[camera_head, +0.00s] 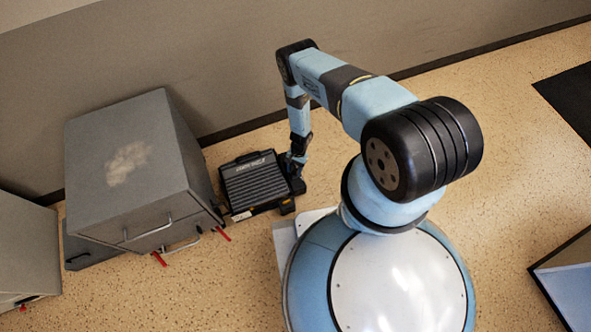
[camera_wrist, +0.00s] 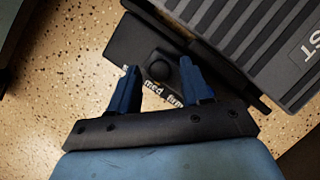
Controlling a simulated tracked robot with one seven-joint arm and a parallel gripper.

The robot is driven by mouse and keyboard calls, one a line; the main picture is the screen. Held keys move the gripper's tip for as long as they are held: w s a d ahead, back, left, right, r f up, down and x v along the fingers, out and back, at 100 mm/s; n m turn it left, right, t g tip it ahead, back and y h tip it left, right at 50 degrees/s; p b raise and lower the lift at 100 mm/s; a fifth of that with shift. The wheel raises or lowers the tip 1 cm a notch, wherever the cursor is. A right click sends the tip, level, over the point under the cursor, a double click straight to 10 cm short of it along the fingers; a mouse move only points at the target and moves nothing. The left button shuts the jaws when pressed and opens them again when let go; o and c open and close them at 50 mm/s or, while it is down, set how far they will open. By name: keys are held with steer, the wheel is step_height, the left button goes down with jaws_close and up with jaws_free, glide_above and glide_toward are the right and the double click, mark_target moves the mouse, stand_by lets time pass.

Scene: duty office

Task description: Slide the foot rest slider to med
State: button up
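The black foot rest (camera_head: 256,182) with a ribbed top lies on the floor between the grey cabinet and my base. In the wrist view its ribbed plate (camera_wrist: 258,40) fills the upper right. A dark side piece of the foot rest carries a round black slider knob (camera_wrist: 158,66), with white lettering that seems to read "med" beside it. My gripper (camera_wrist: 158,84) has its two blue fingers apart, one on each side of the knob in the picture. I cannot tell whether either finger touches it. In the head view my gripper (camera_head: 297,165) is at the foot rest's right side.
A grey cabinet (camera_head: 135,165) with metal handles and red keys stands left of the foot rest. A wall (camera_head: 220,60) with a dark baseboard runs behind. A dark mat (camera_head: 572,100) lies at far right.

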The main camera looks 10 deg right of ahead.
steer(key=shift+o, duration=0.2)
steer(key=shift+r, duration=0.15)
steer(key=v, duration=1.3)
steer(key=shift+w+r, duration=0.15)
steer(key=shift+r, duration=0.05)
